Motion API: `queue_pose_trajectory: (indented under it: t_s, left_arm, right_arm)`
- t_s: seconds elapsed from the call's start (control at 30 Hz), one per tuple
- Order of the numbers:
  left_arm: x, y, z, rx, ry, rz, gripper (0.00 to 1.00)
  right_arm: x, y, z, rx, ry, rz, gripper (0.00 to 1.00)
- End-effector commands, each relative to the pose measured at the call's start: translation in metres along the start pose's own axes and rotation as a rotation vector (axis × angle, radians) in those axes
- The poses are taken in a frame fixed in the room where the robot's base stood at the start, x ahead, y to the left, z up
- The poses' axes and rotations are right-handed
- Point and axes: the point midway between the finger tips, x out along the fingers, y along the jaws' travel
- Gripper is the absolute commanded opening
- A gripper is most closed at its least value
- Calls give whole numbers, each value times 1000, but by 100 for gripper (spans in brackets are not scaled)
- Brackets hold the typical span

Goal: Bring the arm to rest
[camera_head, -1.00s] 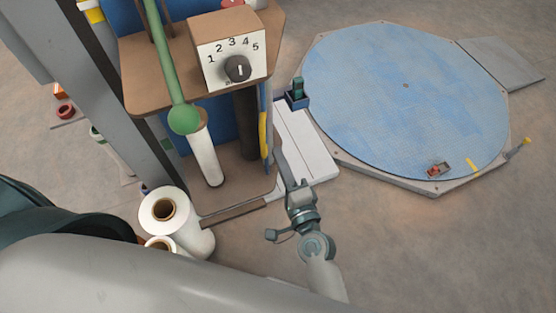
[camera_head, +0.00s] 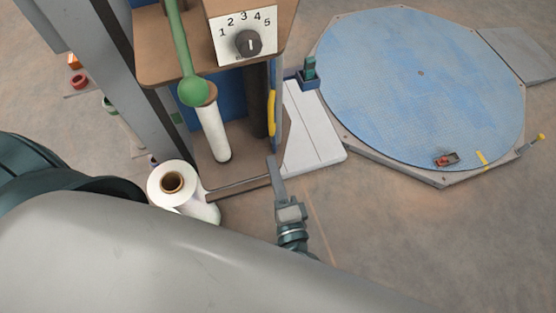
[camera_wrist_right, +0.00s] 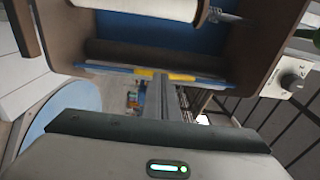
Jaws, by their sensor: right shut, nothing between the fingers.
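My right gripper (camera_head: 273,168) is shut and empty in the head view. It is in front of the sack filler's lower edge, to the right of the white rolls. Its narrow fingers also show in the right wrist view (camera_wrist_right: 165,95), shut, pointing toward the brown and blue housing (camera_wrist_right: 155,45). My left gripper is not in view. A large grey part of my own body covers the bottom of the head view.
A blue round turntable (camera_head: 420,90) lies at right.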

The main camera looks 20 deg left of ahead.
Motion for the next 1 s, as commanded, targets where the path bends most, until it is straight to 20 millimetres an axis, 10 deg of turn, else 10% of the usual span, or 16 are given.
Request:
queue_pose_trajectory:
  t_s: [0.67, 1.0]
  left_arm:
    - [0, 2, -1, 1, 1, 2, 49]
    - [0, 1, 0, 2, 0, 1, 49]
  right_arm:
    - [-1, 9, -1, -17, -1, 16, 0]
    - [-22, 133, -20, -248, -38, 240, 0]
